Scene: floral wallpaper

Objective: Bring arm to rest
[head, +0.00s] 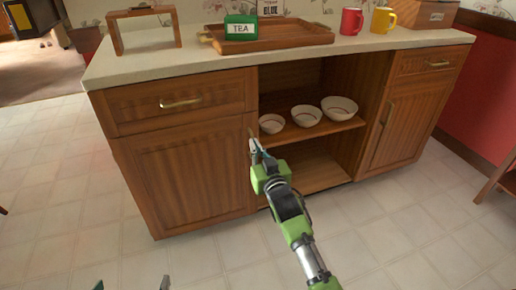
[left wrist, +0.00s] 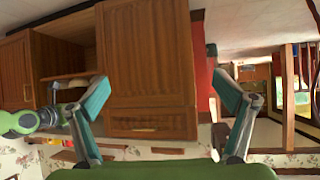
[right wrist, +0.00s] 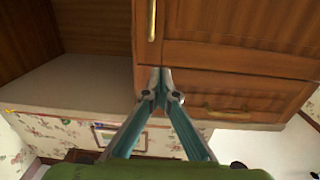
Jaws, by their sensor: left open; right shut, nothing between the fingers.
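My right gripper (head: 254,146) is shut and empty in the middle of the head view. It points at the wooden cabinet (head: 185,175), by the edge between its left door and the open shelf. In the right wrist view its closed fingertips (right wrist: 161,74) are in front of the seam between door and drawer, near a vertical brass handle (right wrist: 151,20); I cannot tell whether they touch the wood. My left gripper (head: 132,284) is open and empty, with only its fingertips showing at the bottom left of the head view. In the left wrist view its fingers are spread wide.
Three white bowls (head: 306,116) stand on the open shelf. The pale countertop (head: 155,66) holds a wooden tray (head: 285,42) with a green tea box (head: 240,28), a red mug (head: 351,21) and a yellow mug (head: 383,20). The tiled floor (head: 60,200) at left is clear.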

